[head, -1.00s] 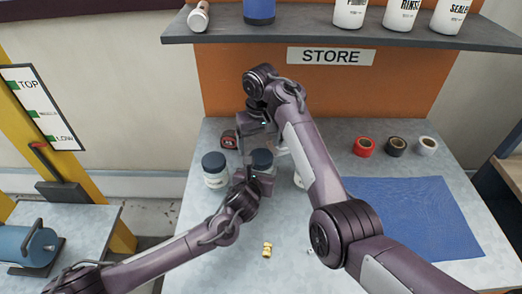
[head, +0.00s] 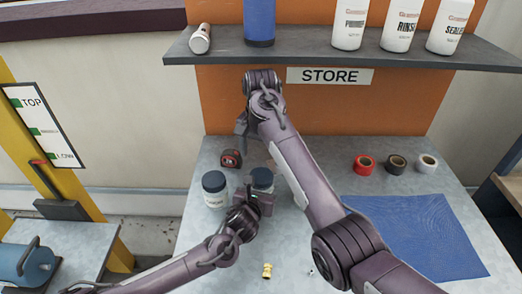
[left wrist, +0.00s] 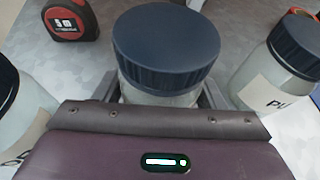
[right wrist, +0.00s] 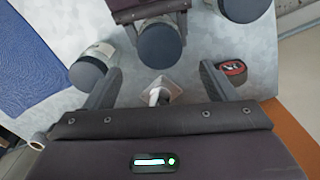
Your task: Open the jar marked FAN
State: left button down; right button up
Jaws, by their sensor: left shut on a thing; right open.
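My left gripper (head: 262,194) is shut on a white jar with a dark blue lid (head: 262,178), standing on the table. In the left wrist view the lid (left wrist: 166,45) sits on top of the jar (left wrist: 160,95), between the fingers. The held jar's label is hidden, so I cannot read FAN on it. My right gripper (head: 243,126) is open and empty, above and behind the held jar. The right wrist view shows its fingers (right wrist: 160,85) apart, with the held jar's lid (right wrist: 160,45) beyond them.
A similar jar (head: 214,192) stands left; another (left wrist: 285,60), label partly reading "PU", shows in the left wrist view. A tape measure (head: 231,158), a small pale square (right wrist: 160,92), tape rolls (head: 396,165), a blue mat (head: 420,235) and a yellow piece (head: 267,271) lie around. A shelf (head: 350,50) overhangs.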

aim_at(261, 175)
notch_tip(261, 175, down, 8)
jog(key=shift+r, duration=0.2)
jog(key=shift+c, duration=0.4)
jog(key=c, duration=0.9)
jog(key=n, duration=0.3)
jog(key=shift+c, duration=0.2)
jog(key=o, duration=1.1)
